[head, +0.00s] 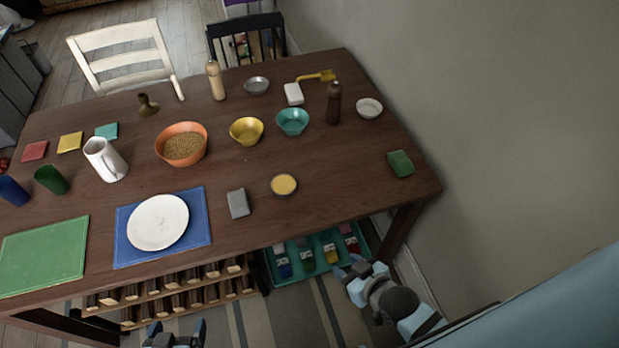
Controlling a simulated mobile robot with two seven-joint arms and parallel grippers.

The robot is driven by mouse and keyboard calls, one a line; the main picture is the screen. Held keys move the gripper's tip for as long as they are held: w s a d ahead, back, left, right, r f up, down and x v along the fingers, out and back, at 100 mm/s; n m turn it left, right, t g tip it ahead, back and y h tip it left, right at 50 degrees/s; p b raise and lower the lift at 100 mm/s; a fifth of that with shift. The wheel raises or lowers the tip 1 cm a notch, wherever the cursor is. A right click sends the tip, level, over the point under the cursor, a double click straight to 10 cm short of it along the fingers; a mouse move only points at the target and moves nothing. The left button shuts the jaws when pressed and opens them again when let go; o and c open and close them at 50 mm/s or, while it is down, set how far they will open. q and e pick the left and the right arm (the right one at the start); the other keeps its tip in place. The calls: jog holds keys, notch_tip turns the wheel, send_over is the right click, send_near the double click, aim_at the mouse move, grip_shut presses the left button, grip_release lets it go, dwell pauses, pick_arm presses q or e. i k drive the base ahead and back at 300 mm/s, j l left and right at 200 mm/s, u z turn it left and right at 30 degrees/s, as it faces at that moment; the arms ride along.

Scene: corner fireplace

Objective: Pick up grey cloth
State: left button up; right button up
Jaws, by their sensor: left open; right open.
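A small grey cloth (238,203) lies folded flat near the front edge of the dark wooden table (330,215), in the head view. It sits between the blue placemat and a small bowl of yellow contents. My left gripper (175,331) is at the bottom edge of the view, below and in front of the table, open and empty. My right gripper (354,268) is open and empty in front of the table, to the right of and lower in the picture than the cloth. Neither gripper touches the cloth.
A white plate (158,222) rests on a blue placemat (197,207) left of the cloth. The yellow-filled bowl (284,185) is close on its right. A green cloth (400,163) lies at the right end. A teal tray (290,277) and wooden rack (190,290) are below.

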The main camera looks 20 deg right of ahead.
aim_at(238, 201)
jog(key=i+j, duration=0.15)
jog(key=j, duration=0.15)
jog(key=i+j, duration=0.15)
jog(key=j, duration=0.2)
jog(key=i+j+z, duration=0.1)
jog(key=j, duration=0.2)
jog(key=i+j, duration=0.15)
jog(key=j, duration=0.2)
jog(key=i+j, duration=0.15)
jog(key=j, duration=0.15)
jog(key=z, duration=0.05)
